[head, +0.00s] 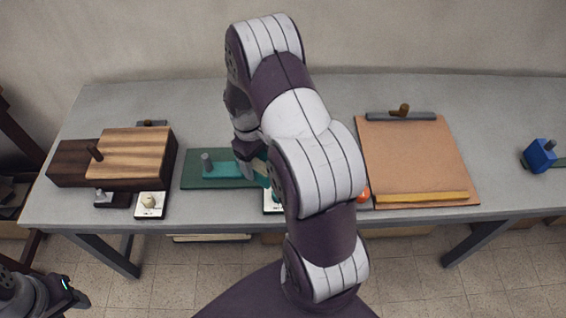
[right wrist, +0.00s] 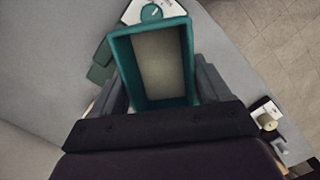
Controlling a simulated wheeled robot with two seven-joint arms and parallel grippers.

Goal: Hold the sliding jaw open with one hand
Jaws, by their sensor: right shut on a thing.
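My right gripper (head: 256,168) is at the right end of this base, largely hidden by my own arm. In the right wrist view its fingers (right wrist: 160,95) are shut on a hollow teal rectangular frame (right wrist: 120,50). Beyond the frame are green parts (right wrist: 103,60) and a white plate with a teal dial (right wrist: 151,12). My left gripper (head: 75,293) is low at the left, off the bench; its jaws are unclear.
A striped wooden box (head: 130,150) with a peg stands on the left, a white knob plate (head: 150,204) in front. An orange board with a yellow bar (head: 420,197) lies right of my arm. A blue block (head: 540,154) is at far right. Bare bench lies between those two.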

